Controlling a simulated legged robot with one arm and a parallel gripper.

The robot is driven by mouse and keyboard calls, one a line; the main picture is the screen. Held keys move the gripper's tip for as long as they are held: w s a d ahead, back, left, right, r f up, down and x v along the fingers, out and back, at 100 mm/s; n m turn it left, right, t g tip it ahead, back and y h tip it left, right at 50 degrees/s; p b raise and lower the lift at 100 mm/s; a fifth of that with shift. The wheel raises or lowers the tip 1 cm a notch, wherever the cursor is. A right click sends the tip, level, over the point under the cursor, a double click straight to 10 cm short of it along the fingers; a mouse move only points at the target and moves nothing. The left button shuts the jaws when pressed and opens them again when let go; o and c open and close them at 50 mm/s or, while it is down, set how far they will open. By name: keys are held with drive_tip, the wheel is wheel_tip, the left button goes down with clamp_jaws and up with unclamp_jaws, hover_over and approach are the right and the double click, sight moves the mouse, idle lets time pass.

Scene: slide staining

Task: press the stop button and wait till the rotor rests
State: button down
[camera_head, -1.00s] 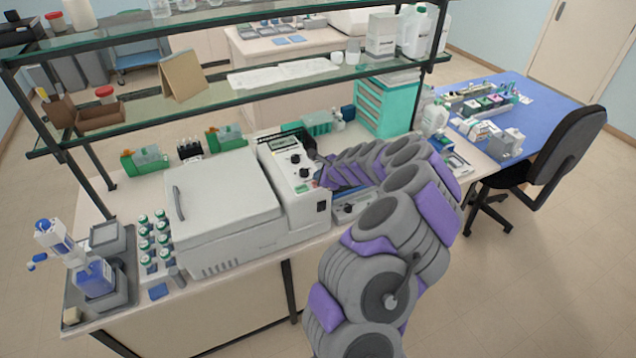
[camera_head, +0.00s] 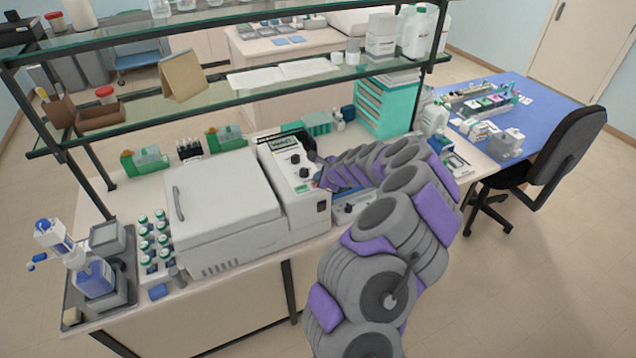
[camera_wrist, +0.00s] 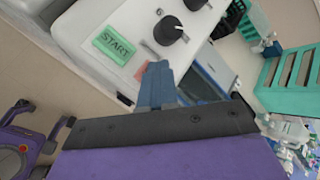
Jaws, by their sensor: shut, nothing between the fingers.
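The white centrifuge (camera_head: 225,200) stands on the bench with its lid closed, so the rotor is hidden. Its control panel (camera_head: 291,172) carries a small display (camera_head: 285,143) and black knobs. In the wrist view a green START button (camera_wrist: 114,45) is plain. A reddish button (camera_wrist: 142,72) beside it is mostly covered by my fingers; its label cannot be read. My gripper (camera_wrist: 157,72) is shut and empty, its tips over or against that reddish button; contact cannot be told for sure. In the head view my gripper (camera_head: 314,157) reaches the panel from the right.
A glass shelf (camera_head: 230,88) spans above the bench. Capped bottles (camera_head: 148,245) and a tray with a dispenser (camera_head: 95,275) stand left of the centrifuge. A teal drawer unit (camera_head: 383,105) stands behind my arm. Another device (camera_head: 348,210) sits right of the centrifuge, partly behind my arm.

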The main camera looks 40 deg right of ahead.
drive_tip(key=shift+r+p, duration=0.65)
drive_tip(key=shift+r, duration=0.1)
wheel_tip(320, 180, up, 5)
drive_tip(key=p, duration=0.4)
drive_tip(key=shift+p, duration=0.4)
